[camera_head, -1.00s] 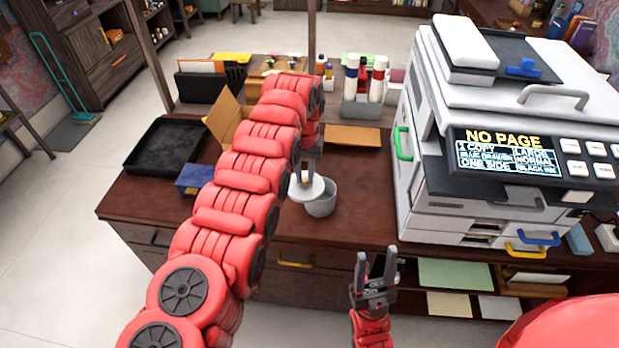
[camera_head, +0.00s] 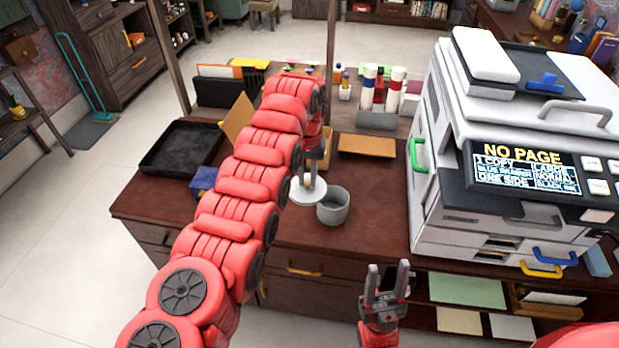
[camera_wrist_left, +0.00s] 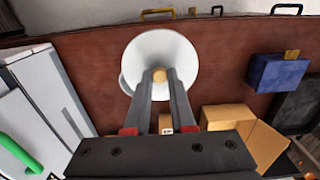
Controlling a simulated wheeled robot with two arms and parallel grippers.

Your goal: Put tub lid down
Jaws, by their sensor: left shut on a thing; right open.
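The white round tub lid (camera_head: 300,194) has a small tan knob on top. It also shows in the left wrist view (camera_wrist_left: 160,50), with its knob between my fingertips. My left gripper (camera_head: 311,182) is shut on the lid's knob. The lid is just left of the grey tub (camera_head: 333,207), low over the desk; I cannot tell whether it touches the desk. The tub stands upright with its open top showing. In the left wrist view the lid hides most of the tub. My right gripper (camera_head: 386,280) is open and empty in front of the desk's front edge.
A large printer (camera_head: 490,215) fills the right of the desk (camera_head: 270,230). A black tray (camera_head: 180,148), a blue box (camera_head: 203,180) and an open cardboard box (camera_head: 236,117) are at the left. A bottle holder (camera_head: 377,120) stands behind. Bare desk lies right of the tub.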

